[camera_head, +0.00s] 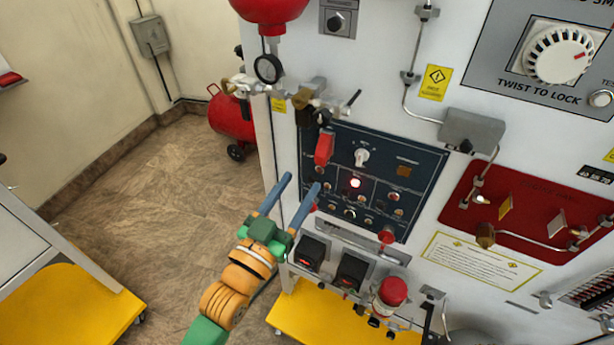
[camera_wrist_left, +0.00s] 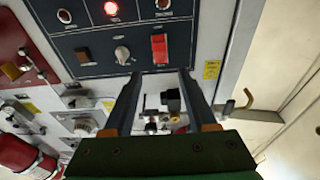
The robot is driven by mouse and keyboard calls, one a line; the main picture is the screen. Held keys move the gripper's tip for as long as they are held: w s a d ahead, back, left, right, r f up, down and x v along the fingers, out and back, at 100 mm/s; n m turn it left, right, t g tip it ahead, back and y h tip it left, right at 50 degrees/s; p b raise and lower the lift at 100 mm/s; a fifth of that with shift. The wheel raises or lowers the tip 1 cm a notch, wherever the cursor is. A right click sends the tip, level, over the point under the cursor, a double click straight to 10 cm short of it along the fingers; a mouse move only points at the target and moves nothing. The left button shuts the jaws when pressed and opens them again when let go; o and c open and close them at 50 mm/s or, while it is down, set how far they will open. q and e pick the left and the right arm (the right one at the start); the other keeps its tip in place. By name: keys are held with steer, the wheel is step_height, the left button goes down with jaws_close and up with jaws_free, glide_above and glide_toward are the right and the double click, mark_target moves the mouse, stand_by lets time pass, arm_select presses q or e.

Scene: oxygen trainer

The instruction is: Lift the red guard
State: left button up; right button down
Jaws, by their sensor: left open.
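The red guard (camera_head: 324,148) is at the upper left corner of the dark blue control panel (camera_head: 425,165) in the head view. In the left wrist view the red guard (camera_wrist_left: 159,48) appears just beyond the fingertips, roughly centred between them. My left gripper (camera_head: 302,181) is open and empty, its two blue fingers apart. In the head view its tips are below and left of the guard. In the left wrist view the open fingers (camera_wrist_left: 160,74) point toward the panel, and no contact with the guard shows. My right gripper is in neither view.
Brass valves and fittings (camera_head: 310,98) stick out just above the guard. A white knob (camera_head: 361,157) and a lit red lamp (camera_head: 355,183) are to its right. Below the panel are black switches (camera_head: 352,272) and a red-capped part (camera_head: 392,291). Open floor (camera_head: 170,190) lies at left.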

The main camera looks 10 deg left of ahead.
arm_select(q)
steer(key=shift+v, duration=1)
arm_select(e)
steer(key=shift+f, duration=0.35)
arm_select(q)
steer(key=shift+w, duration=0.1)
